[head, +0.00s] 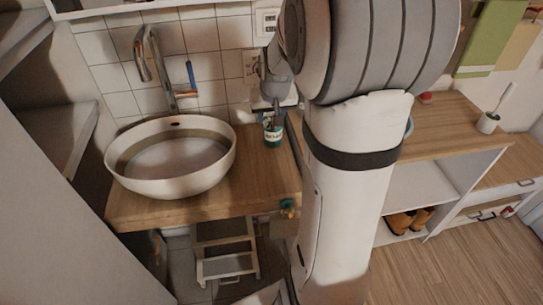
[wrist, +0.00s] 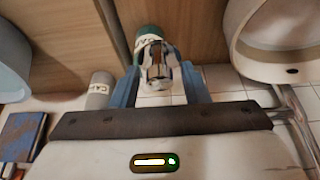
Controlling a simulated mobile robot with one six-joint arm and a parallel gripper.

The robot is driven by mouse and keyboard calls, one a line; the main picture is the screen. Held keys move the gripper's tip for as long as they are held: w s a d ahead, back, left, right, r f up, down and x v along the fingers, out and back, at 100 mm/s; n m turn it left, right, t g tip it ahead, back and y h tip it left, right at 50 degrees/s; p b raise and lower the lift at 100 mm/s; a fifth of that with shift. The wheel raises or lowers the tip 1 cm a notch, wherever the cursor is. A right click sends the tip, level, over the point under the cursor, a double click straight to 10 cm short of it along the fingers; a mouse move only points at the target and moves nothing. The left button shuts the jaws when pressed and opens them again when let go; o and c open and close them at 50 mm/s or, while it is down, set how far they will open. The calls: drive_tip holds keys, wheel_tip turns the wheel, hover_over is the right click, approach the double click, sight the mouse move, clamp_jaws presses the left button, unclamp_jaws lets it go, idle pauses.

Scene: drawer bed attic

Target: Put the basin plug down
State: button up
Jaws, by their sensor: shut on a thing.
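My gripper (wrist: 160,85) is shut on a shiny chrome piece, which I take to be the basin plug (wrist: 158,68); it sits between the two blue-grey fingers. In the head view my gripper (head: 271,112) is over the wooden counter, right of the white basin (head: 170,182), and the plug cannot be made out there. A teal jar with a white label (head: 272,135) is right below the fingertips. The jar also shows just beyond the plug in the wrist view (wrist: 148,36). Whether plug and jar touch, I cannot tell.
The wooden counter (head: 250,175) is bare between basin and jar. A tap (head: 150,60) rises behind the basin. A grey labelled cylinder (wrist: 100,90) and a blue book (wrist: 20,135) are left in the wrist view. A step stool (head: 228,250) stands below the counter.

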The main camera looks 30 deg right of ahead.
wheel_tip(320, 180, down, 16)
drive_tip(key=shift+r+b, duration=0.2)
drive_tip(key=shift+b, duration=0.4)
drive_tip(key=shift+f, duration=0.2)
drive_tip(key=o, duration=1)
drive_tip(key=shift+c, duration=0.2)
drive_tip(key=shift+r, duration=0.15)
